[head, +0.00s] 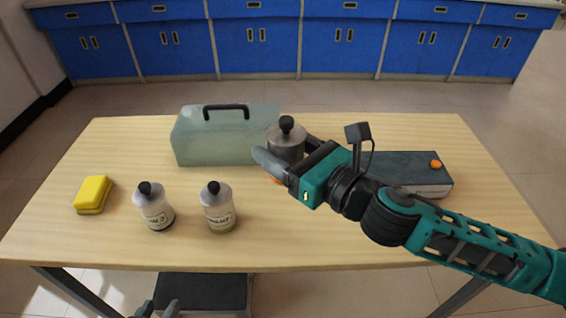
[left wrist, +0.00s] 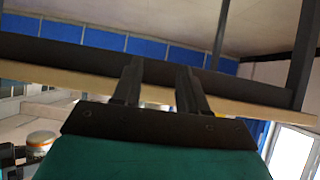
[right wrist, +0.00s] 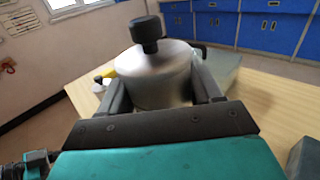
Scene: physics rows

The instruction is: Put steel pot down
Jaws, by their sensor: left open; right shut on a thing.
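The steel pot (head: 287,145) is a grey metal cylinder with a black knob on its lid. My right gripper (head: 284,158) is shut around its body, with a finger on each side. In the right wrist view the pot (right wrist: 158,75) looks upright between the fingers. In the head view it is over the table, in front of the right end of a clear box; whether its base touches the tabletop is hidden by the gripper. My left gripper (head: 158,309) is at the bottom edge of the head view, below the table's front edge. It is open and empty in the left wrist view (left wrist: 160,75).
On the wooden table (head: 300,245) are a yellow sponge (head: 92,194), two labelled bottles (head: 153,206) (head: 218,207), the clear box (head: 215,143) with a black handle, and a dark-topped device (head: 410,172) with an orange knob. An orange thing partly shows under my right gripper. The front middle is clear.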

